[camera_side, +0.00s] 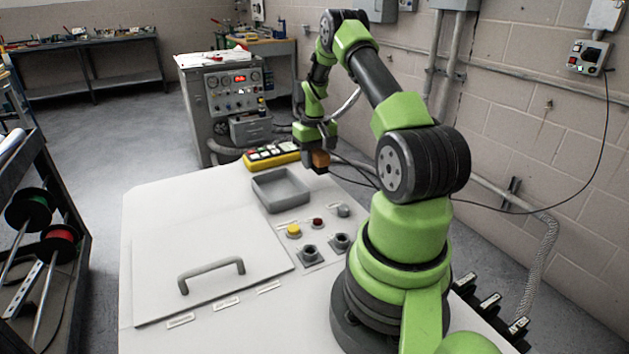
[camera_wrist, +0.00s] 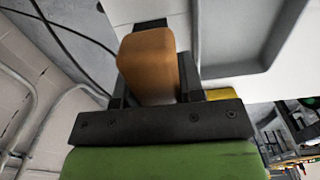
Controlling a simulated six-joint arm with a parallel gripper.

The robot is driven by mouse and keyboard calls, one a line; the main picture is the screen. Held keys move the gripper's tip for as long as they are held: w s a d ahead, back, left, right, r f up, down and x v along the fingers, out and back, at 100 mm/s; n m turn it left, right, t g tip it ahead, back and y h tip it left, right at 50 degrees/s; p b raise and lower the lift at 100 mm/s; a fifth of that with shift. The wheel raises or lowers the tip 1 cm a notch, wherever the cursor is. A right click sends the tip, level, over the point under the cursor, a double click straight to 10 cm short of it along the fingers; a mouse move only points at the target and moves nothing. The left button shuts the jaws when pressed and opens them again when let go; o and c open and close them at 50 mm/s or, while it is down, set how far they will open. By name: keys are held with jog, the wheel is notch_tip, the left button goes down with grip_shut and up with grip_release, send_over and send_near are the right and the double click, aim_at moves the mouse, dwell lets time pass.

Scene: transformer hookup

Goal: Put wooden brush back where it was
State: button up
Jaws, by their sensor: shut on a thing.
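The wooden brush (camera_side: 320,159) is an orange-brown block held in my gripper (camera_side: 318,150), near the far right edge of the white worktop in the side view. In the wrist view the brush (camera_wrist: 150,65) sits between the two dark fingers of my gripper (camera_wrist: 152,88), which is shut on it. It appears close above the worktop, to the right of the grey tray. I cannot tell whether the brush touches the worktop. Its bristles are not visible.
A grey open tray (camera_side: 281,205) stands on the white worktop (camera_side: 160,215), with a yellow button box (camera_side: 272,156) behind it. Buttons and sockets (camera_side: 310,252) lie nearer. A panel with a grey handle (camera_side: 211,270) fills the left. A dark cable (camera_side: 352,165) runs behind the gripper.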

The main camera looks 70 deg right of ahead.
aim_at(315, 187)
jog(key=shift+f, duration=2.85)
jog(key=shift+f, duration=0.15)
jog(key=o, duration=0.6)
